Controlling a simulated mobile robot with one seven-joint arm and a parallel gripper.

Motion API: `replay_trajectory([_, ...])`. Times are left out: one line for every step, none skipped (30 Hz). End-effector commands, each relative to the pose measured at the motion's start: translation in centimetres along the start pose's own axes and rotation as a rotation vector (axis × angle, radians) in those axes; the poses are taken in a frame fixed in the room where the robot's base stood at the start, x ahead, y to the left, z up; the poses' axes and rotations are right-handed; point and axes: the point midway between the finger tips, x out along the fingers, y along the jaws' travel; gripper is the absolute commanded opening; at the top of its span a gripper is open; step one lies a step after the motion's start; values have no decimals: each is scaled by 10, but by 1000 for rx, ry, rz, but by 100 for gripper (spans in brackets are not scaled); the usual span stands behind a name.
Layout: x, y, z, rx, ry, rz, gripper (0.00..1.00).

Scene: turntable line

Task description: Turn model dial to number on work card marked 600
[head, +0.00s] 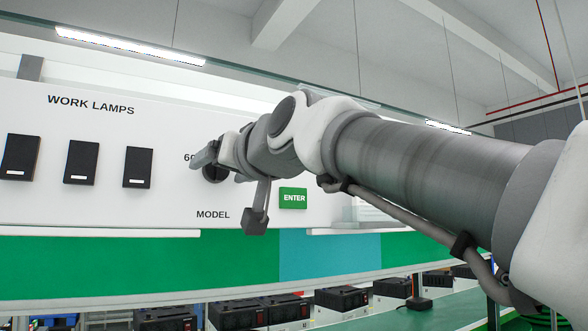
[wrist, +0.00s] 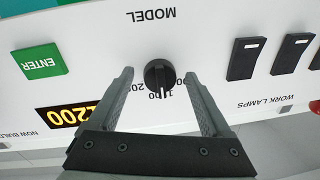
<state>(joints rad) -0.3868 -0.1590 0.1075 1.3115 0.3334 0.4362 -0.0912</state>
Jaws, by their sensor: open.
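The black model dial (wrist: 159,75) is on the white panel, below the upside-down word MODEL in the wrist view. Its ridge lies roughly up and down there, its lower end near a partly covered number. Another number ending in 00 is at its lower right. In the head view the dial (head: 214,173) is mostly hidden behind my gripper (head: 205,157). In the wrist view my gripper (wrist: 158,77) is open, one finger on each side of the dial, with gaps showing. Whether the fingertips reach its depth is unclear. I see no work card.
A green ENTER button (wrist: 39,62) sits beside the dial; it also shows in the head view (head: 293,198). Black work lamp switches (head: 81,162) line the panel.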

Motion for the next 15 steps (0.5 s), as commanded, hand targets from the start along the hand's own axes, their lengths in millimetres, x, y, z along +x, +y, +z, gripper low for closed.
replay_trajectory([0,0,0,0,0,0,82])
replay_trajectory([0,0,0,0,0,0,82])
replay_trajectory([0,0,0,0,0,0,81])
replay_trajectory([0,0,0,0,0,0,75])
replay_trajectory([0,0,0,0,0,0,70])
replay_trajectory([0,0,0,0,0,0,63])
replay_trajectory([0,0,0,-1,0,0,57])
replay_trajectory([0,0,0,0,0,0,52])
replay_trajectory([0,0,0,-1,0,0,45])
replay_trajectory([0,0,0,-1,0,0,39])
replay_trajectory([-1,0,0,-1,0,0,34])
replay_trajectory([-1,0,0,-1,0,0,27])
replay_trajectory([-1,0,0,-1,0,0,21])
replay_trajectory([-1,0,0,-1,0,0,16])
replay_trajectory([-1,0,0,-1,0,0,9])
